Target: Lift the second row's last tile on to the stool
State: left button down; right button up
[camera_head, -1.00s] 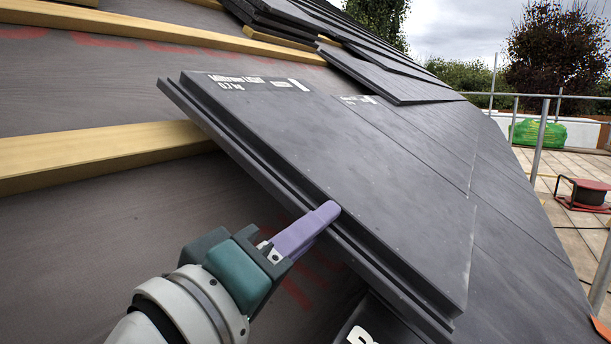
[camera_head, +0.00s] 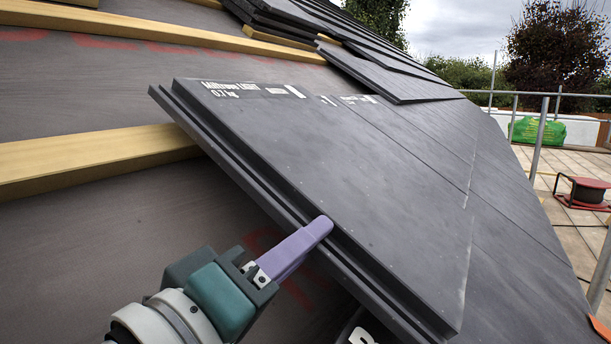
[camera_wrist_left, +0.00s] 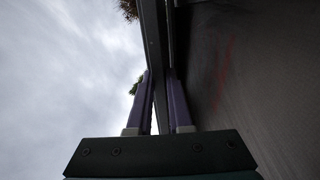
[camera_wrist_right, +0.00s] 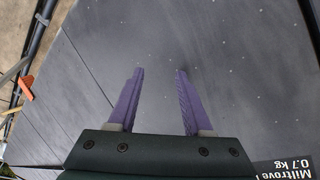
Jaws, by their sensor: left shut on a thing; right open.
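The dark grey tile (camera_head: 330,185), with white print along its upper edge, lies tilted along the roof slope. My left gripper (camera_head: 322,228) is shut on its left edge. In the left wrist view the tile (camera_wrist_left: 155,50) shows edge-on between the purple fingers (camera_wrist_left: 163,103). My right gripper shows only in the right wrist view (camera_wrist_right: 160,95). Its fingers are apart with nothing between them, above dark tile surface (camera_wrist_right: 210,40). The stool is not in any view.
Timber battens (camera_head: 90,160) cross the grey membrane (camera_head: 100,240) at left. Stacked tiles (camera_head: 385,75) lie up-slope. Scaffold rails (camera_head: 540,130) stand at right, above paving with a cable reel (camera_head: 585,192) and a green bag (camera_head: 538,131).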

aim_at(315, 213)
jog(key=shift+s+a+r+p, duration=0.25)
jog(key=shift+a+r+p, duration=0.05)
jog(key=shift+a+r, duration=0.15)
jog(key=shift+w+r+p, duration=0.1)
jog(key=shift+r+p, duration=0.2)
pick_arm(q)
jog(key=r, duration=0.1)
jog(key=d+r+p, duration=0.1)
jog(key=r, duration=0.1)
jog(key=shift+s, duration=0.1)
pick_arm(e)
jog(key=shift+w+d+r, duration=0.2)
jog(key=shift+d+r, duration=0.2)
jog(key=shift+r, duration=0.25)
jog(key=shift+s+a+r+p, duration=0.1)
jog(key=shift+a+r+p, duration=0.1)
jog(key=shift+r+p, duration=0.45)
pick_arm(q)
jog(key=shift+s+d+r, duration=0.25)
jog(key=shift+r, duration=0.25)
pick_arm(e)
jog(key=shift+d+f, duration=0.1)
pick_arm(q)
jog(key=shift+r, duration=0.15)
